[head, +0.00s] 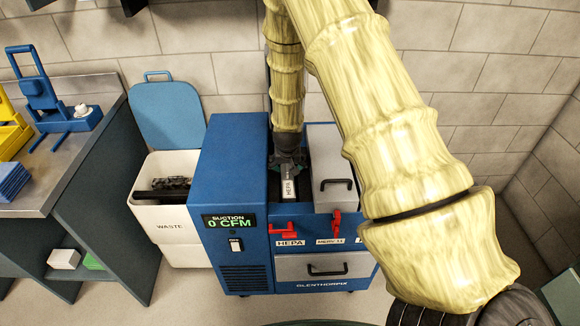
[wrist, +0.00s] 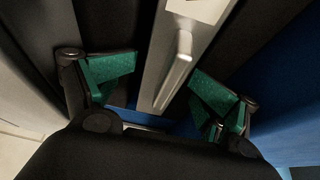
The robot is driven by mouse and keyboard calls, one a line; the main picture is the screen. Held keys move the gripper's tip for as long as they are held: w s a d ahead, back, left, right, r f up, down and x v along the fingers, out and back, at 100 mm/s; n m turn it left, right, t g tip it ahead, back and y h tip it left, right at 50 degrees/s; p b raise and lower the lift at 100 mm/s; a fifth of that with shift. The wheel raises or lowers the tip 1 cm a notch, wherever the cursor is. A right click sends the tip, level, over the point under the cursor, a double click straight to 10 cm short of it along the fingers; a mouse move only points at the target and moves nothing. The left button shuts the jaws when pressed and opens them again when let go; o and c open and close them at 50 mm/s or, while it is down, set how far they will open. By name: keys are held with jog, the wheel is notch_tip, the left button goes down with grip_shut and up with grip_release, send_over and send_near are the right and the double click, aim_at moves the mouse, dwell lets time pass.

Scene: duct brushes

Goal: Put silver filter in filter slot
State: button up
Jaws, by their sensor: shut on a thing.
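The silver filter (head: 291,184) is a narrow grey-silver block with a white label reading HEPA. In the head view it stands at the open left slot (head: 276,196) of the blue machine, above the HEPA sign. I cannot tell how deep it sits. My gripper (head: 288,161) is over the filter's rear part, pointing down, and is shut on it. In the wrist view the filter (wrist: 152,62) and its pale raised handle (wrist: 175,70) lie between the green finger pads of my gripper (wrist: 160,85). The filter's lower part is hidden.
The blue machine (head: 234,170) reads 0 CFM. A grey panel with a black handle (head: 333,183) covers its right side. Red latches (head: 281,230) are on the front. A white waste bin (head: 165,205) stands left, its blue lid (head: 167,112) raised. A workbench (head: 70,150) is farther left.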

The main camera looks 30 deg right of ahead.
jog(key=v, duration=0.9)
jog(key=shift+s, duration=0.4)
notch_tip(320, 180, up, 7)
jog(key=p, duration=0.4)
jog(key=shift+s+r+p, duration=0.15)
jog(key=shift+s+p, duration=0.1)
jog(key=shift+p, duration=0.05)
